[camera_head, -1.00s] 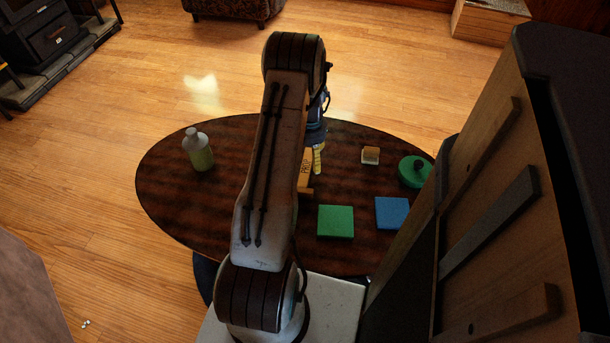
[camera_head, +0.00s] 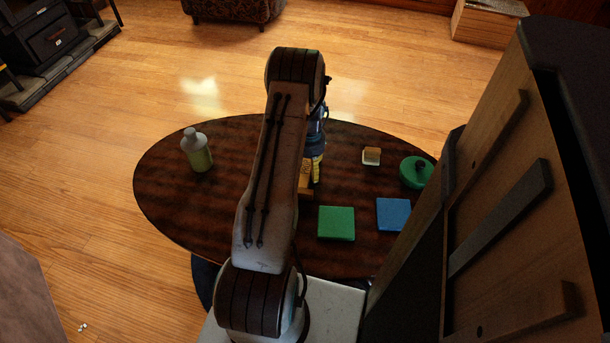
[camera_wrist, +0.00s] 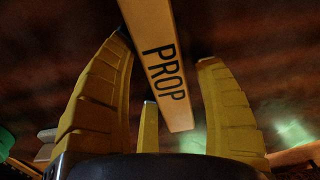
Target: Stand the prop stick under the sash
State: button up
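The prop stick (camera_wrist: 157,50) is a pale orange-yellow bar with black "PROP" lettering. In the wrist view it runs between the spread yellow fingers of my gripper (camera_wrist: 165,52), with gaps on both sides. In the head view a short part of the stick (camera_head: 306,193) shows on the round table beside my gripper (camera_head: 317,178); my arm hides the rest. My gripper is open, pointing down at the stick. I cannot make out a sash for certain in either view.
The dark round table (camera_head: 165,215) also bears a bottle (camera_head: 197,152), a green square (camera_head: 336,223), a blue square (camera_head: 393,214), a small pale block (camera_head: 371,156) and a round green item (camera_head: 415,172). A tall wooden slatted panel (camera_head: 510,230) rises close on the right.

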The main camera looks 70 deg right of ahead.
jog(key=c, duration=1)
jog(key=shift+r, duration=0.15)
jog(key=shift+c, duration=0.2)
